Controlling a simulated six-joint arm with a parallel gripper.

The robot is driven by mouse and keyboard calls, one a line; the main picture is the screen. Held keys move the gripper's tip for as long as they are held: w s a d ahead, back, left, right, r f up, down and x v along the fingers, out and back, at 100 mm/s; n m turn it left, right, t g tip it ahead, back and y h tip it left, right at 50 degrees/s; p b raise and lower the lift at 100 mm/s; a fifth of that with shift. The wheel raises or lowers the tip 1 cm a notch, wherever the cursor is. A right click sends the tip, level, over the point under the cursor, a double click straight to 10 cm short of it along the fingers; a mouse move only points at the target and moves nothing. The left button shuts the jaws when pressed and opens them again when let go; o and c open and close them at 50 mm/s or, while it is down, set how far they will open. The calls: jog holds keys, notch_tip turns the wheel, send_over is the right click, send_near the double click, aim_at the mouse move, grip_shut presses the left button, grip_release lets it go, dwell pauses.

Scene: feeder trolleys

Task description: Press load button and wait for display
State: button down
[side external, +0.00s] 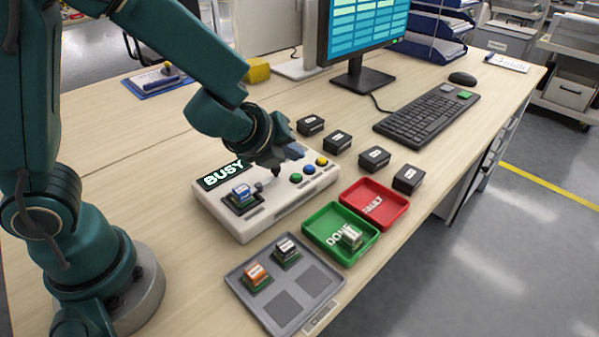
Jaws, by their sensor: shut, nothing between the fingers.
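A white test box (265,213) stands on the table in the side external view. Its display (223,174) reads BUSY. A blue-topped module (242,194) sits in the dark socket at its left. Green (296,178), blue (309,169) and yellow (322,161) buttons show on its right part. My gripper (276,171) is shut and empty, pointing down at the top of the box, just left of the green button. Whatever lies under the fingertips is hidden, and I cannot tell whether they touch the box. No load label is readable.
A grey tray (257,306) holds orange-topped and black-topped modules. The green DONE tray (315,228) holds a white-topped module; the red FAULT tray (389,221) is empty. Several black boxes (340,141) stand behind. A keyboard (428,117) and monitor (362,25) are farther back.

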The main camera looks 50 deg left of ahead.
jog(key=shift+r, duration=1.6)
dwell(3.3)
jog(key=s+a+r+n+y, duration=0.2)
jog(key=s+a+r+n, duration=0.3)
jog(key=s+r+n, duration=0.45)
jog(key=s+d+f+n+g+h, duration=0.1)
jog(key=s+d+f+n+h, duration=0.1)
jog(key=s+n, duration=0.2)
jog(key=s+d+f+n+g+h, duration=0.1)
jog(key=s+d+f+n+g, duration=0.1)
jog(key=n, duration=0.8)
jog(key=shift+s+d+f+h, duration=0.45)
jog(key=shift+s+d, duration=0.3)
jog(key=shift+s, duration=0.3)
